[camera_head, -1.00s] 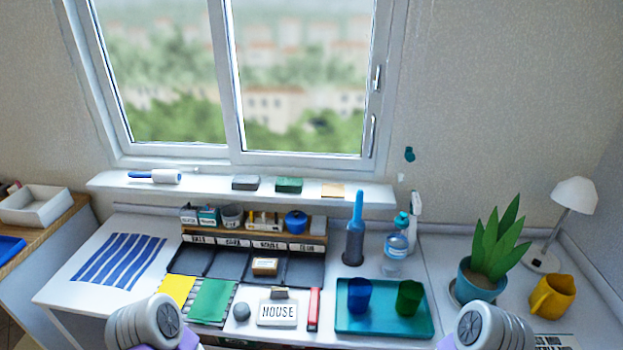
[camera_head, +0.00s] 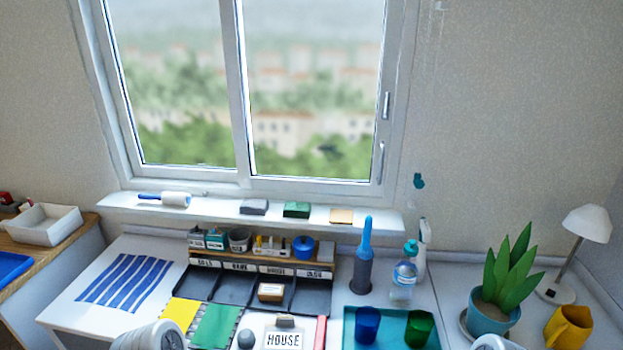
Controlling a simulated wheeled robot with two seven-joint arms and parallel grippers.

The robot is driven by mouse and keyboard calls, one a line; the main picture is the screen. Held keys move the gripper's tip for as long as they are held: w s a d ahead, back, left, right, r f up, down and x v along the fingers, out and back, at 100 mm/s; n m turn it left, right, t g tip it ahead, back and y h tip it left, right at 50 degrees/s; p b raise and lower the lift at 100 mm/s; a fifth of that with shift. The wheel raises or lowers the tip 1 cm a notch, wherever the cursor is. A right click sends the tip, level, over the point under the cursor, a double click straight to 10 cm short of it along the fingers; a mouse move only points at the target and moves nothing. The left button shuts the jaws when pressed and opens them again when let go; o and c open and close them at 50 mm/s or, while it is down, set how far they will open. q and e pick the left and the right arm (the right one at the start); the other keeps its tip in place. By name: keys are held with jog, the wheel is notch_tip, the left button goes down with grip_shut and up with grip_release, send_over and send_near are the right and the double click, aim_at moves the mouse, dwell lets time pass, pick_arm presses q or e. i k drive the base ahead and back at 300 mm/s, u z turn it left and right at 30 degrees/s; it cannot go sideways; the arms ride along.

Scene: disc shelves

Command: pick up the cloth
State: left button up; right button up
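A blue and white striped cloth (camera_head: 126,282) lies flat on the left part of the white desk. A yellow sheet (camera_head: 180,312) and a green sheet (camera_head: 215,326) lie to its right; I cannot tell whether they are cloth. Rounded parts of my arms show at the bottom edge, well in front of the striped cloth. Neither of my grippers is in view.
A compartment tray (camera_head: 235,289) with labels stands right of the cloth. A teal tray (camera_head: 384,338) holds a blue cup (camera_head: 366,326) and a green cup (camera_head: 419,328). A bottle (camera_head: 404,276) and a potted plant (camera_head: 495,288) stand at right. White desk around the cloth is clear.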

aim_at(291, 209)
jog(key=k, duration=1.1)
jog(key=u, duration=1.05)
jog(key=i, duration=0.95)
jog(key=z, duration=0.75)
jog(key=i, duration=0.45)
jog(key=z, duration=0.45)
